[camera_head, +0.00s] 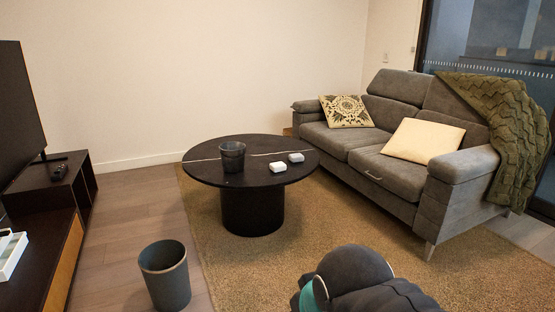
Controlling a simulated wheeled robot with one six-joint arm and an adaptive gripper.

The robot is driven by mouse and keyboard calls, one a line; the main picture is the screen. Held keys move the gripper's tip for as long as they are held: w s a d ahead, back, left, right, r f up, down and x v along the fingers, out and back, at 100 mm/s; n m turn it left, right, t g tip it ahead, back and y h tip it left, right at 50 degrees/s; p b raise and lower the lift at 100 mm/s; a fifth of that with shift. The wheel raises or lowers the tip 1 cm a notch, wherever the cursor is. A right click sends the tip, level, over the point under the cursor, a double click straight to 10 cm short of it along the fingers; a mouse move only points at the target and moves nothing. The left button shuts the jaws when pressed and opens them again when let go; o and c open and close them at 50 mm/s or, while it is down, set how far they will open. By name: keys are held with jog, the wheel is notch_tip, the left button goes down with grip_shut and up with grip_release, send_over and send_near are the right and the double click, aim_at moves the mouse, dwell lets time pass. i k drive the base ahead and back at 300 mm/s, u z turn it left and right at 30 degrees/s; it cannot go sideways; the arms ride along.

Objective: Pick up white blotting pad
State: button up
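Two small white objects sit on the round black table. One (278,167) is nearer and to the left, and the other (296,157) is a little behind it to the right. They are too small to tell which, if either, is the blotting pad. Both stand apart from a dark cup-shaped container (232,156) on the same table. Dark rounded parts of my arm show at the bottom right, well in front of the table. My gripper's fingers do not show.
The round table (205,172) stands on a tan rug (300,235). A grey sofa (400,185) is behind it to the right. A dark bin (165,275) stands on the floor at front left. A low cabinet (45,255) with a white tray (10,252) lines the left side.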

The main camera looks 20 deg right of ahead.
aim_at(279, 166)
jog(key=z, duration=0.05)
jog(key=i, duration=1.3)
jog(key=z, duration=0.75)
jog(key=i, duration=1.05)
jog(key=z, duration=0.6)
